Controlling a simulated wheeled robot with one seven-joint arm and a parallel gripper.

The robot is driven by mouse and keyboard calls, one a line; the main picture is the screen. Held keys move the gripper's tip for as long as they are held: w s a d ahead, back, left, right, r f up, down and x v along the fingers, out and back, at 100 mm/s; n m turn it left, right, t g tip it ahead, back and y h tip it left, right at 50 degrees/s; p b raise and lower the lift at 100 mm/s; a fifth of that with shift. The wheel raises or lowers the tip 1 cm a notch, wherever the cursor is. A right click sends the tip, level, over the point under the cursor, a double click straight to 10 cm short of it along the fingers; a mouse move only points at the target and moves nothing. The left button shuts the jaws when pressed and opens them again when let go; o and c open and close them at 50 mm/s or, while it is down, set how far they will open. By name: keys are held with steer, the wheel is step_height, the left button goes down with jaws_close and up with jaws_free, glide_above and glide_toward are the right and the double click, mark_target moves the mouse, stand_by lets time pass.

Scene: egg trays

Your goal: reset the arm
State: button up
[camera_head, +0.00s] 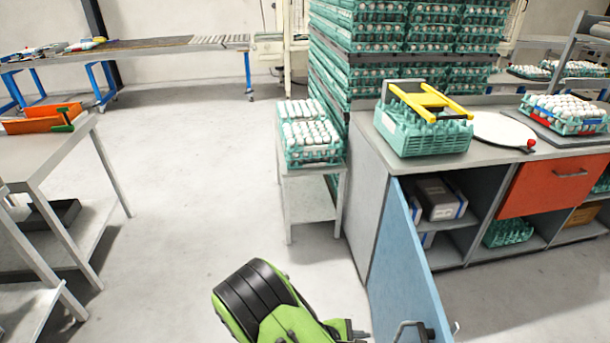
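My arm shows at the bottom centre, a green link with a black ribbed band. A small grey part at its right end looks like my gripper (350,331), partly cut off by the lower edge of the picture. I cannot make out its fingers or whether it holds anything. It is to the left of the handle (412,328) of the open blue cabinet door (400,265), with a visible gap between them.
The cabinet (372,190) at right has an open blue door, shelves with boxes and an orange drawer (553,185). A teal crate (420,135) stands on top. A small stand (310,200) holds egg trays. A grey table (50,155) is at left. Floor between is clear.

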step_height(320, 180, up, 14)
steer(key=s+m+g+y+p, duration=0.1)
steer(key=m+g+y+p, duration=0.1)
steer(key=m+y, duration=0.35)
steer(key=s+r+m+t+y+p, duration=0.1)
steer(key=s+r+m, duration=0.2)
steer(key=r, duration=0.5)
steer(key=s+d+r+m+t+y+p, duration=0.1)
steer(key=s+r+m+t+y+p, duration=0.1)
steer(key=s+r+m, duration=0.2)
steer(key=s+r+m+t+y+p, duration=0.1)
steer(key=s+r+m+p, duration=0.1)
steer(key=s+r+m, duration=0.2)
step_height(320, 180, up, 8)
steer(key=s, duration=0.3)
steer(key=shift+d+t, duration=0.2)
steer(key=shift+t, duration=0.1)
steer(key=shift+f, duration=0.1)
